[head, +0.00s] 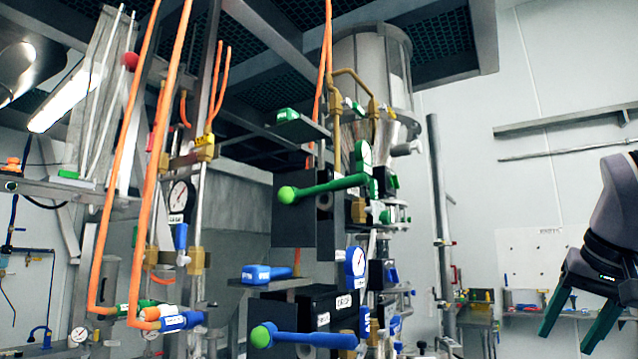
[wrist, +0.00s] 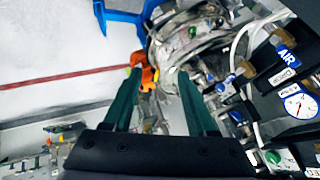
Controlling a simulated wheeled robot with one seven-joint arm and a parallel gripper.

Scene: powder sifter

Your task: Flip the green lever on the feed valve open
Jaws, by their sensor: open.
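A green lever (head: 330,187) with a round green knob sticks out to the left from a dark box (head: 294,230) in the middle of the head view. It lies nearly level, its knob end slightly lower. My gripper (head: 578,318) is at the far right of the head view, well apart from the lever, with its two dark green fingers pointing down. It is open and empty. In the wrist view, the fingers (wrist: 158,72) are spread with nothing gripped between them. A green round part (wrist: 272,157) shows at the lower right there; I cannot tell whether it is this lever.
A blue lever (head: 310,339) with a green knob sits below the green one. Orange hoses (head: 122,150) and gauges (head: 178,197) are at the left. A metal hopper (head: 372,65) stands above. The white wall area (head: 465,190) between valves and gripper looks mostly open.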

